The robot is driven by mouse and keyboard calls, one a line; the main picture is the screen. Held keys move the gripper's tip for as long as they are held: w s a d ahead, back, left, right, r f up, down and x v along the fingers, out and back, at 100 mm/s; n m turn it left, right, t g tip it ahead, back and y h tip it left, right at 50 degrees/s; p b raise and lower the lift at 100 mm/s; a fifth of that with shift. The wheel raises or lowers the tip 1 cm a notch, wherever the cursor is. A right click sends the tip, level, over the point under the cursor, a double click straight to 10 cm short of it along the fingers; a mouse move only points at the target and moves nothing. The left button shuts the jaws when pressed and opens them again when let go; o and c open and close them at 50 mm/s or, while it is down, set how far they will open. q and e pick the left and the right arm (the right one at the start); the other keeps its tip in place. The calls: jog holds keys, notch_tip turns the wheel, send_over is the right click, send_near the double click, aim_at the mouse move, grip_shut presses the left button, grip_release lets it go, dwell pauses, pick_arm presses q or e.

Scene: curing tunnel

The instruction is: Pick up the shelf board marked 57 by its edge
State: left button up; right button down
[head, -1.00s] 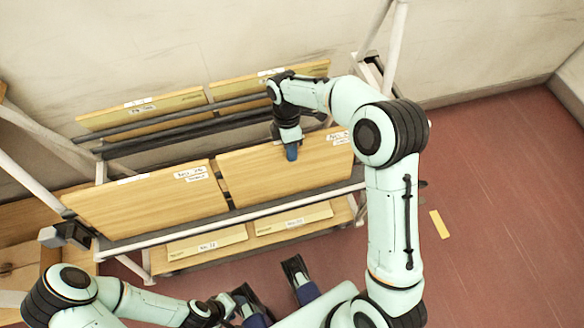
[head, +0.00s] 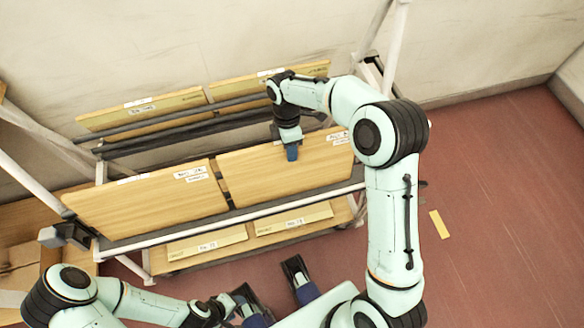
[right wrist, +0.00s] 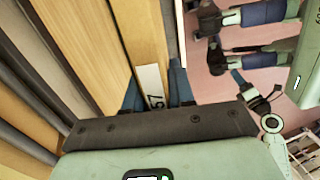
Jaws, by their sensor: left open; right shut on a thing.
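The shelf board marked 57 (head: 275,182) is a light wood panel leaning on the rack, the right one of the front upper pair in the head view. In the right wrist view its edge (right wrist: 149,45) bears a white label reading 57. My right gripper (head: 292,152) is shut on the board's upper edge, with one blue finger (right wrist: 156,90) on each side of it. The board still sits in the rack. My left gripper (head: 270,283) is open and empty, low in the head view, apart from the boards.
Another board (head: 150,204) stands close on the left. Two more boards (head: 142,110) lean behind dark rails (head: 185,128), and lower boards (head: 207,244) lie beneath. White rack posts (head: 383,40) rise at the sides. Red floor (head: 500,220) is open on the right.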

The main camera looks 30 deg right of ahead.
jog(key=shift+r, duration=0.15)
dwell(0.5)
pick_arm(q)
jog(key=r+p, duration=0.1)
jog(key=p, duration=0.1)
jog(key=s+r+p, duration=0.1)
jog(key=r+p, duration=0.1)
jog(key=shift+s+r+g, duration=0.1)
jog(key=shift+s+g, duration=0.05)
jog(key=shift+g, duration=0.15)
pick_arm(e)
jog(key=s+v, duration=0.2)
jog(key=v, duration=0.7)
jog(key=s+a+r+v, duration=0.1)
jog(key=s+v, duration=0.1)
jog(key=v, duration=0.8)
jog(key=shift+r, duration=0.15)
